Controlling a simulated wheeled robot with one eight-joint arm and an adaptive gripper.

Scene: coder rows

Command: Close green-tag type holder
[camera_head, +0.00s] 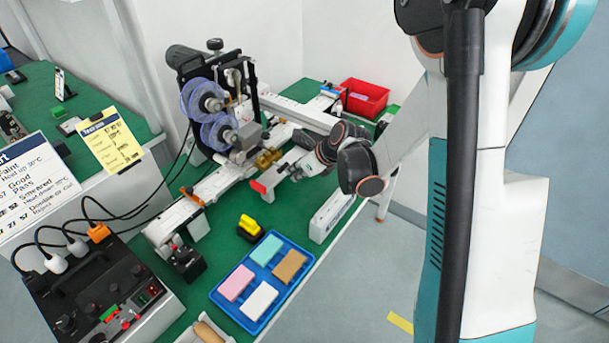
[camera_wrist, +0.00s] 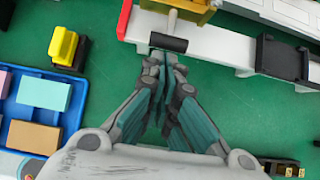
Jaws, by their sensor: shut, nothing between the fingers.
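I cannot make out a green tag in either view, so I cannot tell which part is the green-tag type holder. The coding machine (camera_head: 215,110) stands on the green bench with blue reels and a brass-coloured cylinder (camera_head: 268,158). My gripper (camera_head: 285,172) is at the machine's front, beside a white bar with a red end (camera_head: 258,187). In the wrist view my gripper (camera_wrist: 167,62) is shut and empty. Its fingertips lie at a black cylindrical handle (camera_wrist: 168,42) on a pale rod; I cannot tell whether they touch it. The red end (camera_wrist: 124,18) is to the left.
A blue tray (camera_head: 225,306) with coloured blocks and a yellow-and-black piece (camera_head: 249,226) sit nearer on the bench. A red bin (camera_head: 362,97) stands at the back. A black control box (camera_head: 95,290) with cables is at lower left. Green bench (camera_wrist: 110,75) shows between tray and machine.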

